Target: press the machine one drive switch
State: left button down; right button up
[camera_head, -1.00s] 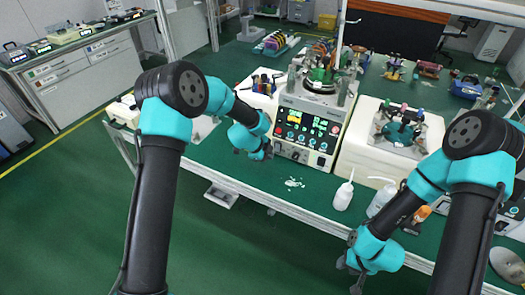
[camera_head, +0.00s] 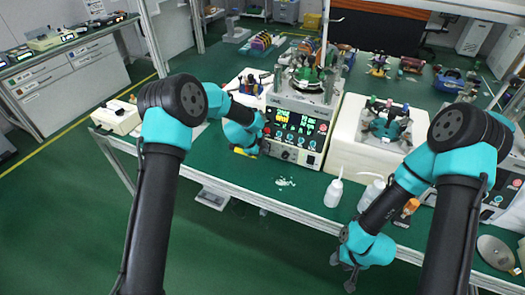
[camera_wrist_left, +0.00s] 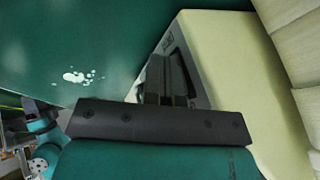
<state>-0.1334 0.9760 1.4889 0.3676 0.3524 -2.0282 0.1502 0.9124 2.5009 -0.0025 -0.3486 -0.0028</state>
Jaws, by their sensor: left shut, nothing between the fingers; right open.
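The machine one (camera_head: 298,128) is a pale lapping machine with a dark front panel of lit green displays, a red button and a row of small controls below. I cannot make out which control is the drive switch. My left gripper (camera_head: 262,151) is shut and empty at the panel's left front side, partly hidden by its own wrist. In the left wrist view its fingers (camera_wrist_left: 166,84) lie over the dark panel (camera_wrist_left: 181,68), seen steeply from the side; contact cannot be told. My right gripper (camera_head: 346,272) is open and empty, low in front of the bench edge.
White bottles (camera_head: 334,190) stand on the green bench to the right of the machine. A pale spill (camera_head: 285,182) lies in front of it, also in the left wrist view (camera_wrist_left: 80,77). A second pale unit (camera_head: 352,140) stands close on the right.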

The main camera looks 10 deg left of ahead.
pick_arm(q)
jog(key=shift+r, duration=0.15)
jog(key=shift+r, duration=0.7)
jog(key=shift+s+a, duration=0.1)
jog(key=shift+s, duration=0.25)
jog(key=s, duration=0.2)
jog(key=s+a, duration=0.1)
jog(key=shift+s+a+r, duration=0.1)
jog(key=shift+s+r, duration=0.05)
jog(key=shift+r, duration=0.25)
jog(key=v, duration=0.9)
jog(key=shift+a+r, duration=0.15)
jog(key=shift+r, duration=0.05)
